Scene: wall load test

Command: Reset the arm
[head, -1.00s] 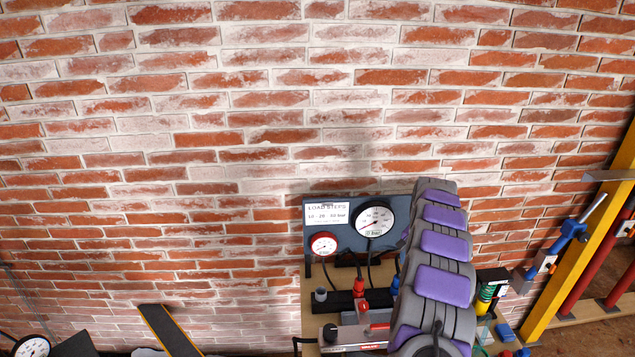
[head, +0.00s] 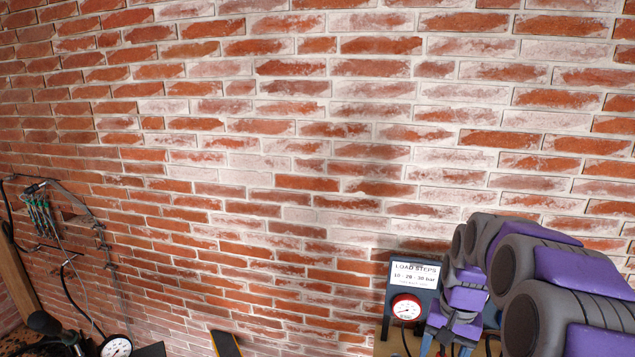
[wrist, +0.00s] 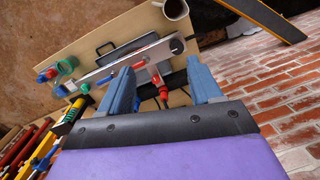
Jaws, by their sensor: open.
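My arm, grey with purple pads, shows at the lower right of the head view. My gripper (wrist: 163,88) shows in the wrist view with its two blue-grey fingers apart and nothing between them. Behind the fingers lies the wooden bench top (wrist: 112,42) with a grey bar-shaped hand pump (wrist: 125,62) and red fittings (wrist: 157,78). I cannot tell the distance from the fingers to the pump. In the head view my arm hides part of the blue gauge panel.
The gauge panel's "LOAD STEPS" card (head: 414,273) and red-rimmed gauge (head: 406,308) show at lower right. Another gauge (head: 117,346) and hanging cables (head: 42,215) are at left. The brick wall (head: 230,130) fills the background.

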